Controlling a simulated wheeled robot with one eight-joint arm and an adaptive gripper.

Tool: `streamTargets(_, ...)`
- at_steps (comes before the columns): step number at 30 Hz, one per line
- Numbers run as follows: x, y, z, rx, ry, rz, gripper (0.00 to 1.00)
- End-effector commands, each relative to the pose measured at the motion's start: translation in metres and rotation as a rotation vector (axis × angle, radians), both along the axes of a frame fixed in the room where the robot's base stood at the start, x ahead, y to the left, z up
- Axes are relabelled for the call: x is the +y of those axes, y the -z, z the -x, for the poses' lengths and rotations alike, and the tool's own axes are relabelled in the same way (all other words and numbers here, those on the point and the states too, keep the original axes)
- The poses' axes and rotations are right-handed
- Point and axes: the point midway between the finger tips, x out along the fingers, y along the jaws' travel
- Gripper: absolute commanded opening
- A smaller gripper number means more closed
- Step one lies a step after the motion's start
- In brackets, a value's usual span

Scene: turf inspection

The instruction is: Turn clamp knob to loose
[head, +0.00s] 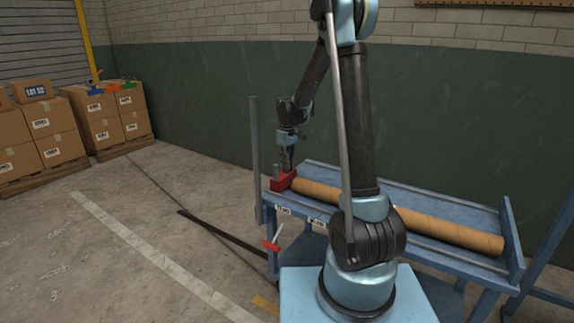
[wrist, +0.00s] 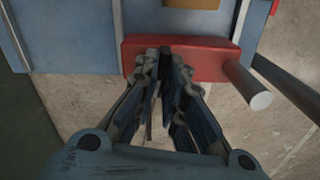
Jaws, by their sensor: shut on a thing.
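A small dark knob (wrist: 165,56) shows at the block's left part, between my fingertips. My gripper (wrist: 165,68) is shut on this knob. In the head view my gripper (head: 287,165) points down onto the clamp; the knob is too small to make out there.
The blue bench (head: 490,257) runs to the right behind my arm. A grey upright post (head: 255,160) stands just left of the clamp. A red-and-white handle (head: 271,246) hangs below the bench's left end.

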Motion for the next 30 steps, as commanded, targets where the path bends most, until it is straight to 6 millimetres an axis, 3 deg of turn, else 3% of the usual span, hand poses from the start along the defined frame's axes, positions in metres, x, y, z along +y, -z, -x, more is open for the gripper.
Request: streamTargets(30,-0.0015,-0.0006,-0.0023,-0.005,0.959,0.002,0.0)
